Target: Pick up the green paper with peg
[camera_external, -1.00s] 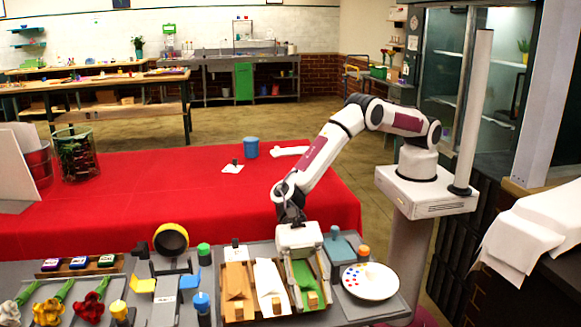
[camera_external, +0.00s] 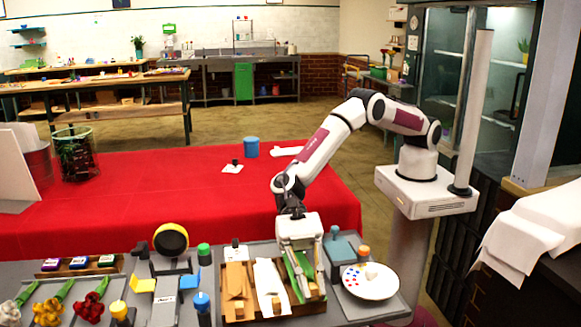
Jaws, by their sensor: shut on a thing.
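The green paper (camera_external: 300,270) is in the right-hand slot of the wooden tray (camera_external: 226,306), partly hidden by my gripper. A small wooden peg (camera_external: 312,290) shows at its near end. My gripper (camera_external: 304,284) is low over this slot, its fingers reaching down around the green paper and peg. It is shut on the green paper with peg. The exact contact is too small to make out, and I cannot tell whether the paper is clear of the tray.
Brown paper (camera_external: 236,281) and white paper (camera_external: 268,278) lie in the slots to the left. A white plate with coloured dots (camera_external: 370,282) is close on the right. The red table (camera_external: 150,190) behind has free room.

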